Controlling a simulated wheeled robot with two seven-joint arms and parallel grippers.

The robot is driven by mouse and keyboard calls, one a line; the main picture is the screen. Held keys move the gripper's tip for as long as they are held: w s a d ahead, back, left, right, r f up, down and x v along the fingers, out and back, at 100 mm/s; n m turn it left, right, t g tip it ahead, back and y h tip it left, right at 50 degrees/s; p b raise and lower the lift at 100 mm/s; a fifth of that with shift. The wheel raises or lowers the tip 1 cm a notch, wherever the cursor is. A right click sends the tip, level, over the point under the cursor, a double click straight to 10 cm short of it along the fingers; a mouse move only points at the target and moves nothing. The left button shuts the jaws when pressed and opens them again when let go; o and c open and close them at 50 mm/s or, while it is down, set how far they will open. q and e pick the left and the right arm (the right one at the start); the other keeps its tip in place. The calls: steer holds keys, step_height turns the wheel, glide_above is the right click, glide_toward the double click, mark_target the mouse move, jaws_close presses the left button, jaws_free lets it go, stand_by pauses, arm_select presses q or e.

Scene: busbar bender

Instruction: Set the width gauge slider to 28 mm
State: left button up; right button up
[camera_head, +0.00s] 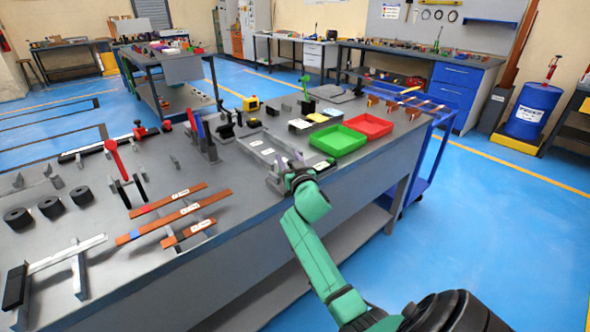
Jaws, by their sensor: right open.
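My right gripper (298,176) is over the front edge of the long grey workbench (232,205), at the end of my green arm. It is small and dark here, and its jaws look apart. Just beyond it stands a grey metal fixture (268,151) with pale labels, which may be the width gauge. The gripper partly hides the fixture's near end. I cannot make out the slider, its scale reading, or whether the gripper touches it. Another rail with a pale scale strip (67,254) lies at the bench's near left. My left gripper is not in view.
A green tray (337,140) and a red tray (369,126) sit right of the fixture. Copper bars (172,215), black rollers (51,206) and a red-handled lever (115,160) are to the left. Blue floor (480,235) is open at the right.

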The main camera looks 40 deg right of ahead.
steer(key=v, duration=1.4)
steer(key=shift+w+d, duration=0.1)
steer(key=shift+d, duration=0.05)
